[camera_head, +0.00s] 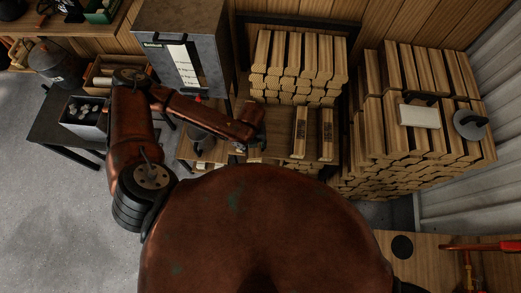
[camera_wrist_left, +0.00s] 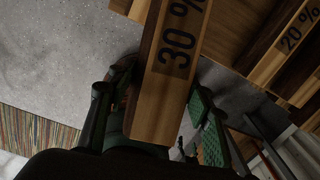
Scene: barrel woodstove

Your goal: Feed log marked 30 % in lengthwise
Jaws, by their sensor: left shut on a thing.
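The log marked 30 % (camera_wrist_left: 170,70) is a pale squared length of wood with dark print, seen large in the left wrist view. My left gripper (camera_wrist_left: 160,120) is shut on its near end, with green-padded fingers on either side. In the head view my left gripper (camera_head: 243,146) is small and dark at the end of the arm, beside the low wooden shelf; the held log is not clearly visible there. Another log marked 20 % (camera_wrist_left: 295,35) lies to the right in the wrist view. My right gripper is not in view.
Two printed logs (camera_head: 300,132) (camera_head: 327,134) stand right of the gripper, their print too small to read. Stacked logs (camera_head: 298,60) stand behind and a larger pile (camera_head: 420,75) to the right. A grey metal cabinet (camera_head: 175,22) stands behind the arm.

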